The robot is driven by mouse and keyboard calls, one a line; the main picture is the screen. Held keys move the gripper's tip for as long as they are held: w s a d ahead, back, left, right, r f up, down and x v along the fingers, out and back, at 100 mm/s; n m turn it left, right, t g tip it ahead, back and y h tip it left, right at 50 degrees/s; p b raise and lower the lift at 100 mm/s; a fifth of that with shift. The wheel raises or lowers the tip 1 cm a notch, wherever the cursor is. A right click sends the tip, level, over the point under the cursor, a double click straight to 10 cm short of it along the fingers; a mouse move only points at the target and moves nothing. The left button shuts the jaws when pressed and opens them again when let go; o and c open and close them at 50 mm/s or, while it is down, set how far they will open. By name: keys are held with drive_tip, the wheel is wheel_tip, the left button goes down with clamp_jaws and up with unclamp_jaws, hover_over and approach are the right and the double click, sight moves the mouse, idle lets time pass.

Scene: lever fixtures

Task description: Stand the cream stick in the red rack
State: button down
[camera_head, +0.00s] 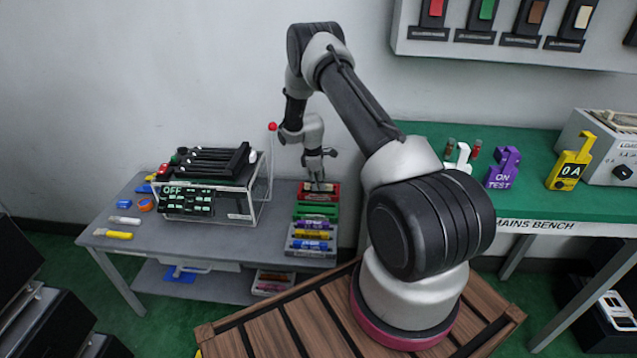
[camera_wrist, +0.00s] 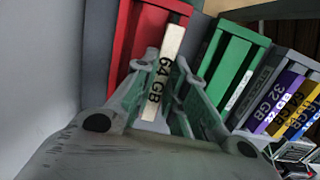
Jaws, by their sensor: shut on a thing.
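The cream stick (camera_wrist: 172,45), marked 64 GB, is between the fingers of my gripper (camera_head: 318,181). My gripper is shut on it. In the wrist view the stick's far end overlaps the near edge of the red rack (camera_wrist: 120,58). The red rack (camera_head: 306,188) lies at the back right of the grey table, directly under my gripper in the head view. I cannot tell whether the stick's end is inside a slot or just above or in front of it. In the head view the stick is mostly hidden by the fingers.
A green rack (camera_wrist: 236,50) stands close beside the red one. Beyond it are grey racks holding purple, yellow and blue sticks (camera_head: 310,235). A clear case (camera_head: 262,185) with black levers is to the left. A red-tipped post (camera_head: 272,127) rises near my wrist. The wall is behind.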

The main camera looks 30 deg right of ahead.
drive_tip(key=shift+f, duration=0.75)
drive_tip(key=c, duration=1.4)
unclamp_jaws()
drive_tip(key=shift+o, duration=0.2)
drive_tip(key=shift+r, duration=0.1)
wheel_tip(320, 180, up, 12)
drive_tip(key=a, duration=0.1)
drive_tip(key=shift+w, duration=0.4)
drive_tip(key=shift+a, duration=0.1)
